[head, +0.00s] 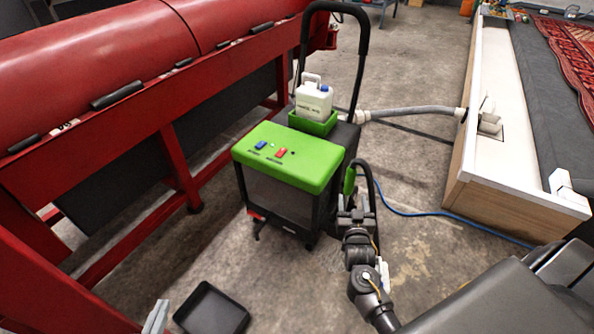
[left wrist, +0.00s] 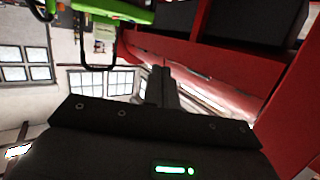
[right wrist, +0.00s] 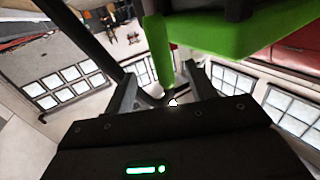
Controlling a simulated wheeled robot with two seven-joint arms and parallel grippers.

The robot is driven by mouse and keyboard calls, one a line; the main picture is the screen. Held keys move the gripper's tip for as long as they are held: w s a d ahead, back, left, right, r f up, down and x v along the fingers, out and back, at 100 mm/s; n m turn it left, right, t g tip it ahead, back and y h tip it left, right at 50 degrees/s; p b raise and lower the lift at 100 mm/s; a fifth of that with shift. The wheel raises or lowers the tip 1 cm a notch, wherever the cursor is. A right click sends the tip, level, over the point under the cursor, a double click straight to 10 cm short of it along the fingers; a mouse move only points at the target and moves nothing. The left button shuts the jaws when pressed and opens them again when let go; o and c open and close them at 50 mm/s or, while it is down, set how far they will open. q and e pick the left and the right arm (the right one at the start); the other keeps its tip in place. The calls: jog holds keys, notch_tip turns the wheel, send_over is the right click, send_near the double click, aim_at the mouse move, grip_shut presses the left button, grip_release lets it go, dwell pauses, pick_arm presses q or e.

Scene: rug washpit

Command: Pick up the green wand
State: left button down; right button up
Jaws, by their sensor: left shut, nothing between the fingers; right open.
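The green wand (head: 350,180) stands upright at the right side of the green and black machine (head: 290,155), with a black hose arching above it. In the right wrist view the wand (right wrist: 159,50) shows as a green upright bar between the spread fingers; contact cannot be seen. My right gripper (head: 354,208) is open and sits close at the wand, partly covering its lower part. My left gripper (head: 155,316) is low at the bottom left of the head view, away from the wand. In the left wrist view its fingers (left wrist: 162,86) are together and empty.
A white jug (head: 314,100) sits in a green holder on the machine. A red machine (head: 140,60) fills the left side. A black tray (head: 211,310) lies on the floor. A blue hose (head: 420,213) runs right towards the white-topped wooden ledge (head: 500,150).

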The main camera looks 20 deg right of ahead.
aim_at(350, 185)
jog(key=b+x, duration=0.1)
jog(key=x, duration=0.4)
jog(key=shift+w+d+r, duration=0.1)
jog(key=shift+w+d, duration=0.1)
jog(key=shift+w, duration=0.05)
jog(key=shift+b+x, duration=0.75)
jog(key=shift+x, duration=1.35)
jog(key=shift+w+d+r, duration=0.15)
jog(key=shift+w+r, duration=0.1)
jog(key=shift+w, duration=0.3)
pick_arm(q)
jog(key=s+d+r+m+t+h, duration=0.1)
jog(key=d+r+t+h, duration=0.2)
jog(key=r, duration=0.6)
jog(key=shift+s+d+m+t+h, duration=0.35)
jog(key=shift+t+h, duration=0.45)
jog(key=shift+h, duration=0.3)
pick_arm(e)
jog(key=c, duration=1.1)
